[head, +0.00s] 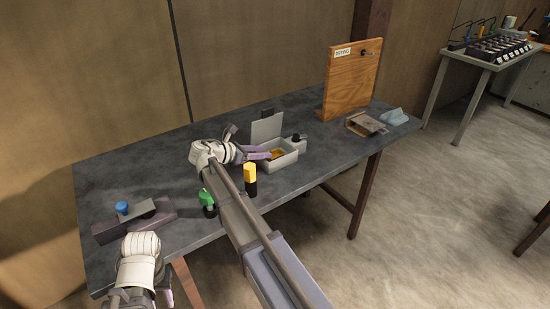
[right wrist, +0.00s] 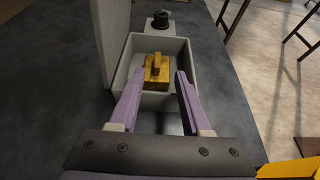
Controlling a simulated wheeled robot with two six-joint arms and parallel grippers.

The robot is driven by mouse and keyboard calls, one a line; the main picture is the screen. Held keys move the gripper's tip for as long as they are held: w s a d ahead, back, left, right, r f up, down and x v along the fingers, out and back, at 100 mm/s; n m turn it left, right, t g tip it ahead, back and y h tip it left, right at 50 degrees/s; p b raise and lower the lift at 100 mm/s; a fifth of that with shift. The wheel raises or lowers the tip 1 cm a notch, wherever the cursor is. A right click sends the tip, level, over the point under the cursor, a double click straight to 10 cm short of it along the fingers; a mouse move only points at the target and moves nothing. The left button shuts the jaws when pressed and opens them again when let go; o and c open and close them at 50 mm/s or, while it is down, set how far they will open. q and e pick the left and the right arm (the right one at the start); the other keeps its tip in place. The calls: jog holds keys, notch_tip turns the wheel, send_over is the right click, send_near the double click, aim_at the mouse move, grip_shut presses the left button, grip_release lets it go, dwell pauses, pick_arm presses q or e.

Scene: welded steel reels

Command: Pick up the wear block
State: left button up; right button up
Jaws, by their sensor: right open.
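The wear block appears to be the brass-yellow block (right wrist: 153,72) with an upright tab, lying inside a small grey open box (right wrist: 196,68). In the head view only a golden patch of the block (head: 275,153) shows inside the box (head: 287,160). My right gripper (right wrist: 159,82) is open and empty. Its purple fingers reach over the box's near side, with the block between and just beyond the tips; I see no contact. In the head view the right gripper (head: 257,153) is at the box's left side. My left gripper (head: 140,300) is at the bottom left, its fingers mostly hidden.
The box's raised lid (head: 266,130) stands at its back. A yellow-and-black item (head: 250,180) and a green-topped one (head: 207,200) stand near the front edge. A wooden board (head: 350,80) stands at the right. A blue-knobbed fixture (head: 122,208) is at the left.

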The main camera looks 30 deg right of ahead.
aim_at(271, 151)
jog(key=b+x, duration=0.1)
jog(key=x, duration=0.4)
jog(key=shift+w+r+b, duration=0.15)
jog(key=shift+w+b, duration=0.05)
jog(key=shift+b, duration=0.1)
jog(key=shift+d, duration=0.1)
jog(key=shift+r, duration=0.1)
jog(key=shift+c, duration=0.4)
grip_shut()
dwell(0.5)
